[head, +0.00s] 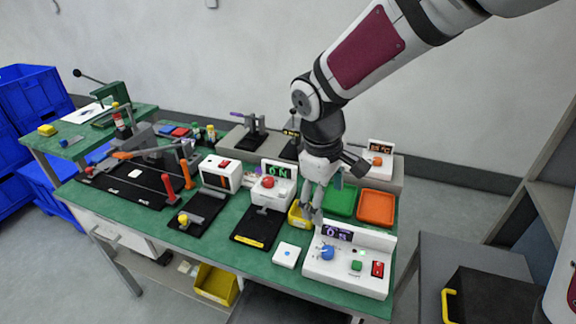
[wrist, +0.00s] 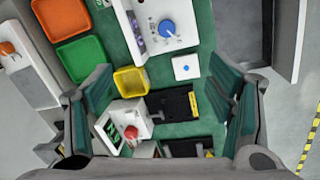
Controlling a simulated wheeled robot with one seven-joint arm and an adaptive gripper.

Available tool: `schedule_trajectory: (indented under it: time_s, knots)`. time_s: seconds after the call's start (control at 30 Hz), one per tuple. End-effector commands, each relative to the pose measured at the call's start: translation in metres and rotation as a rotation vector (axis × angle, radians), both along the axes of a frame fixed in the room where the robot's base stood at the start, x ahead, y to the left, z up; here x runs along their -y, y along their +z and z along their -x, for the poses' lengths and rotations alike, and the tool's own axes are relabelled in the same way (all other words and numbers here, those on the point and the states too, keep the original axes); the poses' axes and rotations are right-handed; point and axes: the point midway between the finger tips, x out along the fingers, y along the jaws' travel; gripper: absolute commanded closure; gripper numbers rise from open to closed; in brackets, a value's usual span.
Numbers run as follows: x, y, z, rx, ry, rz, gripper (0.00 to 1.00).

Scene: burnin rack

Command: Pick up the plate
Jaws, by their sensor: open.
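No single thing is plainly marked as the plate. A small white square block with a blue dot (head: 286,255) lies flat near the bench's front edge; it also shows in the wrist view (wrist: 186,67). A flat black plate (head: 258,228) lies before the white unit with the red button (head: 270,190); the wrist view shows a black plate (wrist: 176,104) between my fingers. My gripper (head: 309,214) points down above the small yellow bin (head: 296,219). In the wrist view, its green-padded fingers (wrist: 160,98) are wide apart with nothing between the pads.
A green tray (head: 341,201) and an orange tray (head: 376,207) lie right of my gripper. A white control box with a blue knob (head: 346,262) stands at the front right. Another black plate (head: 200,211) and red-handled tools (head: 168,187) are left. Blue crates (head: 32,92) stand far left.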

Motion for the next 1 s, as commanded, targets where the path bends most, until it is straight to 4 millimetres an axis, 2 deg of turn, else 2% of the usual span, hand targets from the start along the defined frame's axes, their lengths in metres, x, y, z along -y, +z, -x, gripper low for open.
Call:
schedule_trajectory:
  time_s: [0.03, 0.2, 0.4, 0.57, 0.8, 1.0]
  knots:
    - [-0.015, -0.016, -0.006, -0.029, 0.051, -0.017, 0.25]
    - [-0.054, -0.055, -0.02, -0.082, 0.185, -0.07, 0.25]
    - [-0.078, -0.078, -0.025, -0.109, 0.259, -0.113, 0.25]
    - [-0.082, -0.096, -0.025, -0.114, 0.271, -0.121, 0.25]
    - [-0.082, -0.141, -0.024, -0.116, 0.27, -0.118, 0.25]
    - [-0.082, -0.164, -0.025, -0.113, 0.269, -0.119, 0.25]
